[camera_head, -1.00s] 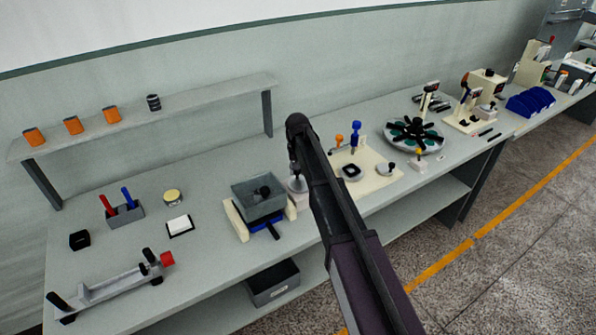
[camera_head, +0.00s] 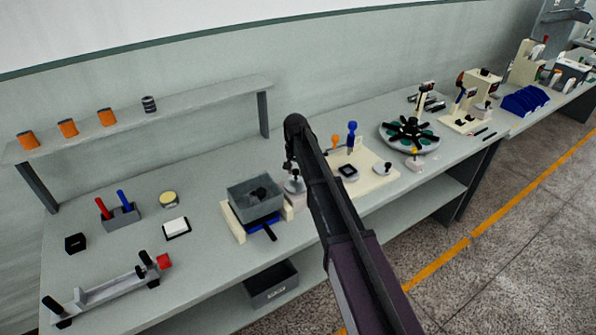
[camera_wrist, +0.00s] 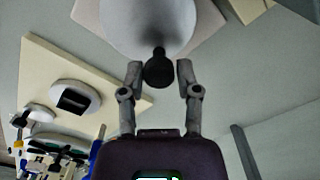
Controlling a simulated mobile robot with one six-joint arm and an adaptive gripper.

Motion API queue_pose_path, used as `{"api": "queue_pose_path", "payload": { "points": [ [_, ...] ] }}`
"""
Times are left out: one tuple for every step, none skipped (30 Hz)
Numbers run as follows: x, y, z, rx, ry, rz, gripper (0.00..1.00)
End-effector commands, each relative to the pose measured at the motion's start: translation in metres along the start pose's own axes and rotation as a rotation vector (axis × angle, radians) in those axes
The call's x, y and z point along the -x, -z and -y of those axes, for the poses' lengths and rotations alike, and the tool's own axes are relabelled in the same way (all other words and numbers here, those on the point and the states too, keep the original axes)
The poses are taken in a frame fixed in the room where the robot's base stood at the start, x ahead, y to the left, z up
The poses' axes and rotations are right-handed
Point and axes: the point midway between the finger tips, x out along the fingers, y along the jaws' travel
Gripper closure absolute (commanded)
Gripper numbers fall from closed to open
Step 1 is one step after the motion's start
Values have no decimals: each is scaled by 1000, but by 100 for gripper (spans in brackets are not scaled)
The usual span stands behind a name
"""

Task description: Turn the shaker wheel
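The shaker has a grey open box (camera_head: 255,201) with a dark round-headed piece in it, on a cream base (camera_head: 235,224) with blue below. The wheel, a pale disc (camera_head: 294,186), sits at its right. In the wrist view the disc (camera_wrist: 150,22) fills the top middle, with a black round knob (camera_wrist: 159,70) standing out from it. My gripper (camera_head: 289,166) is at the wheel, partly hidden by my own arm. In the wrist view my gripper (camera_wrist: 159,76) is open, its two fingers on either side of the knob with small gaps showing.
A cream board (camera_head: 375,180) with a small black square, an orange and a blue upright piece stands close to the right. A round rack (camera_head: 410,135) lies beyond it.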

Motion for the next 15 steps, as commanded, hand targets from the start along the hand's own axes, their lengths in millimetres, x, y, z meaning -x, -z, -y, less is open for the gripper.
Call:
{"api": "queue_pose_path", "payload": {
  "points": [
    [0, 0, 0, 0, 0, 1, 32],
    [0, 0, 0, 0, 0, 2, 30],
    [0, 0, 0, 0, -1, 2, 30],
    [0, -1, 0, 0, -1, 3, 30],
    [0, -1, 0, 1, -1, 3, 30],
    [0, -1, 0, 1, -1, 4, 30],
    [0, -1, 0, 1, -1, 4, 30],
    [0, -2, 0, 1, -1, 4, 30],
    [0, -2, -1, 1, -1, 5, 30],
    [0, -2, -1, 1, -1, 5, 30],
    [0, -2, -1, 1, -1, 5, 30],
    [0, -2, -1, 1, -1, 5, 30],
    [0, -2, -1, 1, -1, 5, 30],
    [0, -2, -1, 1, -1, 5, 30],
    [0, -2, -1, 1, -2, 6, 30]
  ]
}}
